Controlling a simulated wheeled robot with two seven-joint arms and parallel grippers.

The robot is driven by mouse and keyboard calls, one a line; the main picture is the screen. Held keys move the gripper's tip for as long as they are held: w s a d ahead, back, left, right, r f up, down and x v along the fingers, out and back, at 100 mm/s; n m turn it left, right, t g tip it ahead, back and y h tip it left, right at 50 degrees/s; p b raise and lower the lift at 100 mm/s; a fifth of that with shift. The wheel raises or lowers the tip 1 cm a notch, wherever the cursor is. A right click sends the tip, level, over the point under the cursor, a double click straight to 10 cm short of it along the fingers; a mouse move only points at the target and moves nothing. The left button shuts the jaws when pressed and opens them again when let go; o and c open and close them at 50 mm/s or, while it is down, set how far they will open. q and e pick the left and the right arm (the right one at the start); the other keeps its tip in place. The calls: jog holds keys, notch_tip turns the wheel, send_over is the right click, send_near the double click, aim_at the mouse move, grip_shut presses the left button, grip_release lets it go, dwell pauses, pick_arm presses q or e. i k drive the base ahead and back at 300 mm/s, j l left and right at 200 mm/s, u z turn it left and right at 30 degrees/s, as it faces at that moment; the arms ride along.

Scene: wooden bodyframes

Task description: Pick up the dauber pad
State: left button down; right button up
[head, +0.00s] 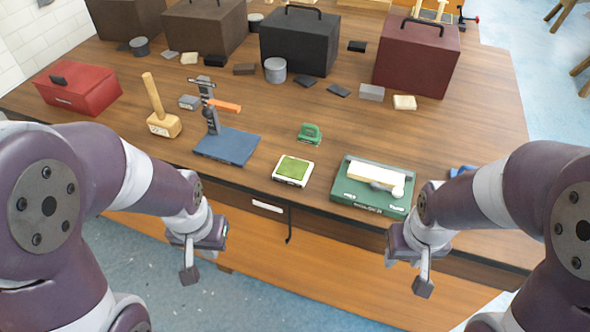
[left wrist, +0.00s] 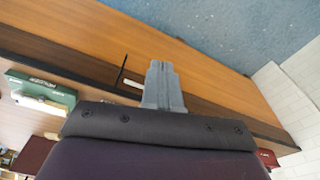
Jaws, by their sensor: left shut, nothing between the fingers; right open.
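A small white tray with a green pad (head: 293,169), which looks like the dauber pad, lies flat near the front edge of the wooden table. A small green block with a raised top (head: 310,133) stands just behind it. My left gripper (head: 189,274) hangs in front of the table edge, left of the pad and apart from it. Its fingers are shut and empty in the left wrist view (left wrist: 163,84). My right gripper (head: 423,287) is open and empty in front of the table edge, to the right. The pad cannot be made out in the left wrist view.
Right of the pad lies a green case (head: 345,196) with a pale block on it. Left are a blue-based stand (head: 228,147), a wooden mallet (head: 164,124) and a red box (head: 78,88). Large boxes and several small blocks stand behind. Bare tabletop surrounds the pad.

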aim_at(311, 138)
jog(key=i+z, duration=0.25)
jog(key=z, duration=0.15)
jog(key=i+z, duration=0.55)
jog(key=z, duration=0.2)
